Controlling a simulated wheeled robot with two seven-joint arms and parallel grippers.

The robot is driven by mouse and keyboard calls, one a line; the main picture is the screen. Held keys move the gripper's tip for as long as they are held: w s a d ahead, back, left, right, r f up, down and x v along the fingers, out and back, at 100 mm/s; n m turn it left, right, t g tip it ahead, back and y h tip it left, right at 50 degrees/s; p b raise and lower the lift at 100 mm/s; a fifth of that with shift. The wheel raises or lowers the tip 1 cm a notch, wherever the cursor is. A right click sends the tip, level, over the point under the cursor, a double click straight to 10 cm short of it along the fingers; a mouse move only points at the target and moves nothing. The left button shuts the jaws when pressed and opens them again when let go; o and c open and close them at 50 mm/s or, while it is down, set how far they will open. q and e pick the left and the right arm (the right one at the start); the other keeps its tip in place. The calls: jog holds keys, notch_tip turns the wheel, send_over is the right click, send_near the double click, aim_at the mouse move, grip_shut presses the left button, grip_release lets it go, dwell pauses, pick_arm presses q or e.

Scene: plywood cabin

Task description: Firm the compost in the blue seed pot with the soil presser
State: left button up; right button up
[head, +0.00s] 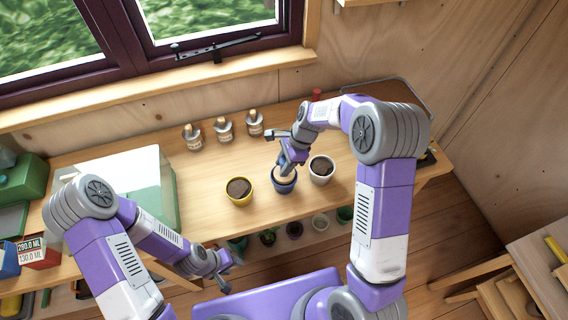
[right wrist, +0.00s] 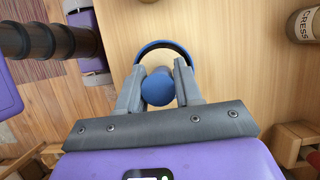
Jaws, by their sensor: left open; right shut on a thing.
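The blue seed pot (head: 284,187) stands on the bench between a yellow pot and a white pot. My right gripper (head: 290,155) is over it, shut on the soil presser. Whether the presser touches the compost I cannot tell. My left gripper (head: 226,268) is open and empty, low in front of the bench.
The yellow pot (head: 239,198) and white pot (head: 321,177) hold dark compost, close on either side. Several labelled bottles (head: 224,132) stand behind. A pale-topped green box (head: 115,180) is at left. Small pots (head: 268,237) sit on a lower shelf.

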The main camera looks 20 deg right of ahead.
jog(key=shift+f+b, duration=0.35)
jog(key=shift+f, duration=0.2)
dwell(0.6)
jog(key=shift+s+f, duration=0.15)
dwell(1.2)
notch_tip(320, 180, up, 7)
jog(key=p, duration=0.7)
jog(key=shift+r, duration=0.2)
jog(key=shift+f, duration=0.1)
